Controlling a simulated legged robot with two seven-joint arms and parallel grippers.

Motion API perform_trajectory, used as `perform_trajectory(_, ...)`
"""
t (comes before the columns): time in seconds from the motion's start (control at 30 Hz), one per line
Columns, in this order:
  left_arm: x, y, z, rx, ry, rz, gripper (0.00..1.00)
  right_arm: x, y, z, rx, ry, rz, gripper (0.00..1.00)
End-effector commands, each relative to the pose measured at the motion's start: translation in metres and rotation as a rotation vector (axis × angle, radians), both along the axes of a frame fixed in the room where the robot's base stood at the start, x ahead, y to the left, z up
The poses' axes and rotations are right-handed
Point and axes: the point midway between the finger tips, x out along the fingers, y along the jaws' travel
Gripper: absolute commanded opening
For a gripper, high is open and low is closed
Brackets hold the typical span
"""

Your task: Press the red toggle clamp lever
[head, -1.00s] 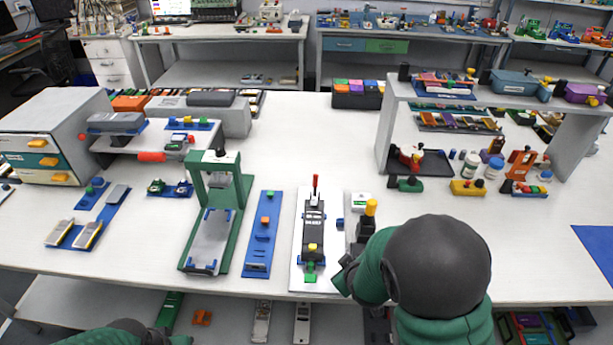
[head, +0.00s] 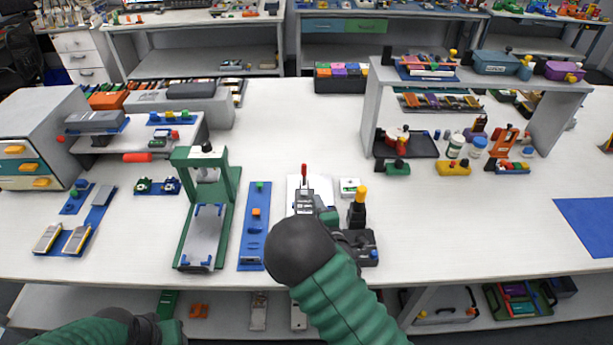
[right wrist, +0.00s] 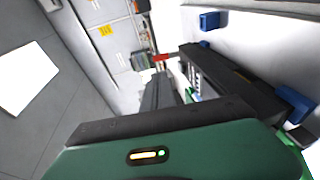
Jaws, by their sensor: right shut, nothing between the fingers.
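The red toggle clamp lever (head: 304,172) stands upright at the far end of a black clamp fixture (head: 304,201) on a white plate (head: 294,184). Its red part also shows in the right wrist view (right wrist: 160,57), beyond the fingers. My right gripper (head: 322,207) is over the fixture, on the near side of the lever. My right forearm and wrist hide the fixture's near part. The dark fingers (right wrist: 158,95) are shut and empty, apart from the lever as far as I can tell. Of my left arm only a part shows at the bottom left, with no gripper visible.
A black device with a yellow knob (head: 360,193) stands just right of my right gripper. A blue strip (head: 254,225) and a green press frame (head: 222,220) stand to the left.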

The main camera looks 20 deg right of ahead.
Motion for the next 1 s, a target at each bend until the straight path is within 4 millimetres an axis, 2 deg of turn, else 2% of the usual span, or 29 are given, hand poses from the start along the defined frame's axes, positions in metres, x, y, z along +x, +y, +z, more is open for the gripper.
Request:
perform_trajectory(0.6,0.0,0.0,0.006,0.0,0.0,0.0,0.36,0.117,-0.008,-0.019,0.0,0.0,0.001,0.0)
perform_trajectory(0.8,0.0,0.0,0.007,0.0,0.0,0.0,0.36,0.132,-0.009,-0.022,0.0,0.001,0.001,0.0)
perform_trajectory(1.0,0.0,0.0,0.007,0.0,0.0,0.0,0.36,0.133,-0.009,-0.023,0.0,0.002,0.001,0.0)
